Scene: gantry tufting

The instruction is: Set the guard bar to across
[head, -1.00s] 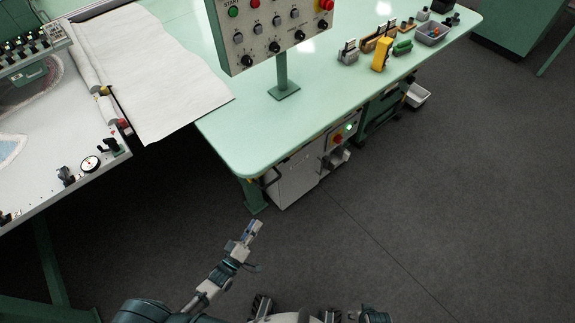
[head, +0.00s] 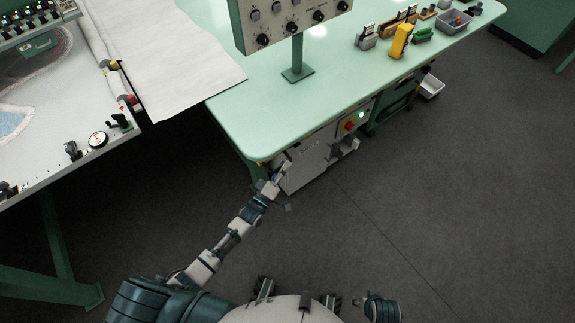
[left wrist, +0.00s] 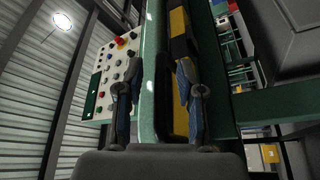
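A black and yellow bar, which I take to be the guard bar (left wrist: 179,22), runs up the middle of the left wrist view at the edge of the green table. My left gripper (left wrist: 157,105) is open, its two fingers apart with the bar showing between them, nearer the right finger. I cannot tell whether they touch it. In the head view my left gripper (head: 283,164) is at the table's near corner, in front of the white cabinet, and hides most of the bar there. My right gripper is not in view; only part of my right arm shows.
The green table (head: 262,118) carries a control panel (head: 292,22) on a post, a yellow tool (head: 401,40) and a grey bin (head: 454,22). A tufting frame with white cloth (head: 165,60) stands at left. The floor at right is open.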

